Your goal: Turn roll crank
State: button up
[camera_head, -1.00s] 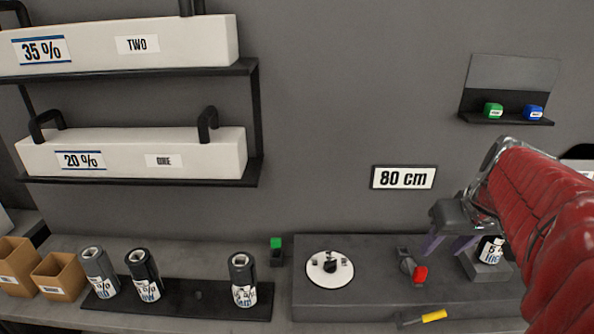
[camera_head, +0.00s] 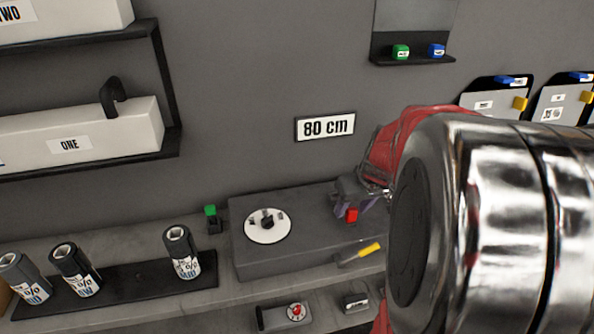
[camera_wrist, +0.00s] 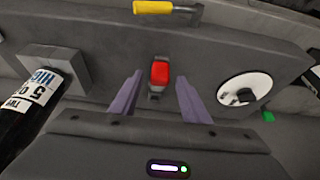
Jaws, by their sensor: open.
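My gripper (camera_head: 354,207) is open and empty, close to the crank from behind in the head view. I cannot tell whether the fingers are level with the grip. Most of the crank's arm is hidden by the gripper in the head view. A labelled black roll (camera_wrist: 32,100) sits beside a grey block in the wrist view.
A white dial with a black knob (camera_head: 267,225) is on the same box. Several film rolls (camera_head: 182,252) stand on a black rack at left. My arm covers the right side.

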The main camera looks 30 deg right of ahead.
jog(key=shift+w+d+f, duration=0.1)
jog(key=shift+w+f, duration=0.1)
jog(key=shift+f, duration=0.4)
jog(key=shift+c, duration=0.4)
grip_shut()
jog(key=shift+a, duration=0.2)
jog(key=shift+d, duration=0.15)
